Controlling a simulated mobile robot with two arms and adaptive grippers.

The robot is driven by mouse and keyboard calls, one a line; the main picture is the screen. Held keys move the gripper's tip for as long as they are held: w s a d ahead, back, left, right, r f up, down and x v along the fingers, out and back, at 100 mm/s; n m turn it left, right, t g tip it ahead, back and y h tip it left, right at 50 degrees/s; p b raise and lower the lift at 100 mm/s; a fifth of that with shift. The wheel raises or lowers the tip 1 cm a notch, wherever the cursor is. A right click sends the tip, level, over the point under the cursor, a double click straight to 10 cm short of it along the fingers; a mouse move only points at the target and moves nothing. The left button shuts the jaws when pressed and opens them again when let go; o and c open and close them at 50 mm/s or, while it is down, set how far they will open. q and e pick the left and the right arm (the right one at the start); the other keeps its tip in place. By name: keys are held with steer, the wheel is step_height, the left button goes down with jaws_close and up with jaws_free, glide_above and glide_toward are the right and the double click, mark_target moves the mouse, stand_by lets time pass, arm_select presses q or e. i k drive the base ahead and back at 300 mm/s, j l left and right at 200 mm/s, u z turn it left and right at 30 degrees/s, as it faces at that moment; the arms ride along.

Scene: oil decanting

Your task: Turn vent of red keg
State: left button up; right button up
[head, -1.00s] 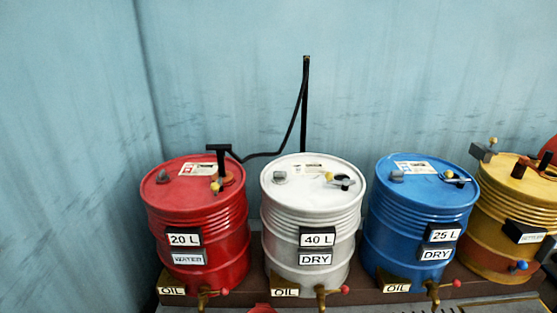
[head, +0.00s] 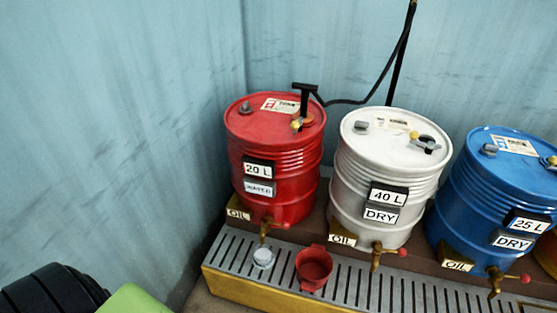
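The red keg (head: 277,165) stands upright left of the white keg, with 20 L and WATER plates on its front. On its top are a small grey knob (head: 245,107) at the left and a yellow-tipped fitting (head: 297,123) beside the black T-handled pump (head: 305,97) at the right. Which of these is the vent is not marked, and whether it is open or shut cannot be told. A brass tap (head: 265,229) is at the keg's foot. Neither of my grippers is in view.
The white keg (head: 385,185) and blue keg (head: 490,200) stand to the right. A slotted drip tray (head: 228,247) in front holds a grey cup (head: 263,258) and a red container (head: 313,268). Walls are close at left and behind. A black ribbed object (head: 50,293) is at bottom left.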

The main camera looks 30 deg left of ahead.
mark_target(245, 109)
steer(key=u, duration=1.3)
